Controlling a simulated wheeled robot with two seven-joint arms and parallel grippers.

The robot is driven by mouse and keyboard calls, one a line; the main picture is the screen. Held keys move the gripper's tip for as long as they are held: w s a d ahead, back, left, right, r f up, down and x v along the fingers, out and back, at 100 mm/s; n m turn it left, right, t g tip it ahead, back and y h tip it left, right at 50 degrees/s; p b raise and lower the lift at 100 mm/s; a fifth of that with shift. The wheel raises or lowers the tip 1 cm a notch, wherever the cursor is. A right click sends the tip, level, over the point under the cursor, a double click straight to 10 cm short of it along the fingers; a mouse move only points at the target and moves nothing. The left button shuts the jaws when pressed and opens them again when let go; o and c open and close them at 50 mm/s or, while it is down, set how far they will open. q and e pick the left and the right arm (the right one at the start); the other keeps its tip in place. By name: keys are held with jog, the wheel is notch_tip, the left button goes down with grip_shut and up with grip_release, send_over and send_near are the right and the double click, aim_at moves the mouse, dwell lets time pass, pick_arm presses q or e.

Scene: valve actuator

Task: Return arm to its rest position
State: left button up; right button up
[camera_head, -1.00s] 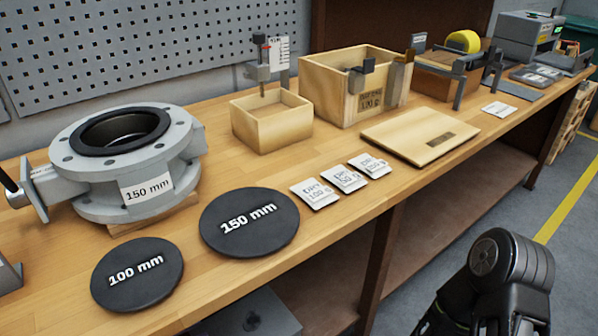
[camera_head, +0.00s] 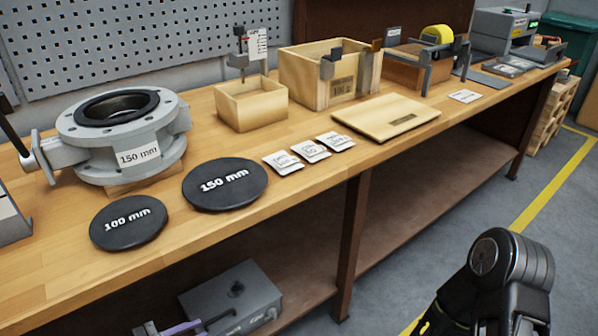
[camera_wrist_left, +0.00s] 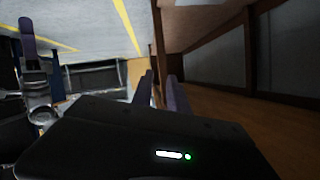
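The tip of my left gripper (camera_head: 168,328) shows at the bottom edge of the head view, below the bench top and in front of the lower shelf. In the left wrist view its two purple fingers (camera_wrist_left: 160,92) stand a little apart with nothing between them. My right arm (camera_head: 500,275) is folded at the bottom right of the head view, over the floor, and its gripper is out of that frame. A purple finger-like part (camera_wrist_left: 27,40) at the upper left of the wrist view may be my right gripper; its state is unclear.
The bench (camera_head: 235,222) carries a flanged valve (camera_head: 80,128), black 100 mm (camera_head: 128,235) and 150 mm discs (camera_head: 225,195), wooden boxes and a board (camera_head: 385,125). A grey box (camera_head: 232,300) stands on the lower shelf near my left gripper. The floor at right is open.

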pick_arm(q)
jog(key=s+d+f+n+g+p, duration=0.2)
jog(key=s+d+f+n, duration=0.1)
jog(key=d+n, duration=0.6)
jog(key=s+d+f+n+g+p, duration=0.15)
jog(key=s+d+f+n, duration=0.35)
jog(key=n, duration=0.6)
jog(key=s+d+f+g+y+p, duration=0.1)
jog(key=s+d+g+y+p, duration=0.1)
jog(key=s+g+y+p, duration=0.5)
jog(key=shift+s+d+r+m+t+h+p, duration=0.1)
jog(key=shift+d+r+m+t+h+p, duration=0.15)
jog(key=shift+r+m, duration=0.55)
jog(key=shift+s+d+r+m+t+h+p, duration=0.15)
jog(key=shift+r+m+t+h+p, duration=0.2)
jog(key=shift+r+m, duration=0.45)
jog(key=shift+s+d+r+m+t+h+p, duration=0.15)
jog(key=shift+r+m+p, duration=0.3)
jog(key=shift+m, duration=0.55)
pick_arm(e)
notch_tip(320, 180, up, 12)
jog(key=shift+s+d+r, duration=0.15)
jog(key=shift+s+r, duration=0.05)
jog(key=shift+s, duration=0.1)
